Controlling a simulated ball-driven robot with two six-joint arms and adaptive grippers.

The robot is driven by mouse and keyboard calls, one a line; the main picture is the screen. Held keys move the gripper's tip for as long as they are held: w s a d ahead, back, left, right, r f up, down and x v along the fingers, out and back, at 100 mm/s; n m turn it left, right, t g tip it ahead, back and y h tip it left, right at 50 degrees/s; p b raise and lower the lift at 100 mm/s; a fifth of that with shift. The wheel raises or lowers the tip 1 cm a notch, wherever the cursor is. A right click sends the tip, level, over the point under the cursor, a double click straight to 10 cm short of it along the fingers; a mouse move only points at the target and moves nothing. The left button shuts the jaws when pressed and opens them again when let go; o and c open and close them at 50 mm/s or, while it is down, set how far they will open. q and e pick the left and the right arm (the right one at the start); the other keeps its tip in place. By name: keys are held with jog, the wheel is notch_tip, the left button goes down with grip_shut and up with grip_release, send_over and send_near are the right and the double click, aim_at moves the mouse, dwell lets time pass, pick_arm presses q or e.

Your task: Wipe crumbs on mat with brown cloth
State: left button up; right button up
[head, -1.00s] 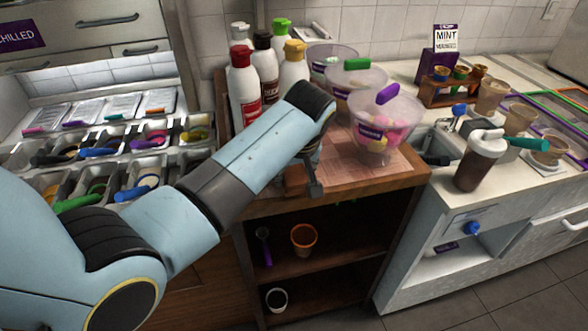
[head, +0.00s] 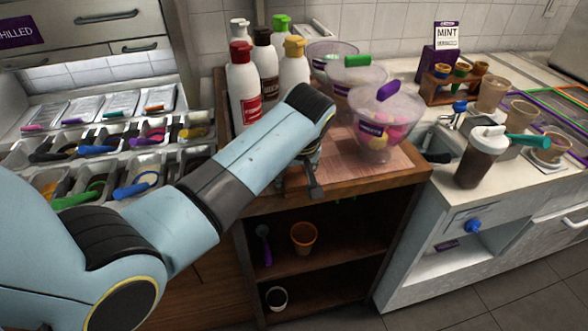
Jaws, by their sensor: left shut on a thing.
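The mat (head: 345,178) is a pinkish checked sheet on the wooden counter top, partly covered by my left arm and a clear tub. My left gripper (head: 314,190) is over the near edge of the counter, at the mat's front left, with its fingers pointing down. It is mostly hidden behind my own wrist. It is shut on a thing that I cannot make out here. I cannot clearly see the brown cloth or any crumbs. My right gripper is not in view.
Clear tubs stand on the counter; the nearest (head: 388,125) holds pink and yellow pieces. Squeeze bottles (head: 243,85) crowd the back left. A lidded brown cup (head: 481,157) stands on the white counter to the right. The shelf below holds an orange cup (head: 303,237).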

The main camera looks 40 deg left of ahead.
pick_arm(q)
jog(key=shift+f, duration=0.3)
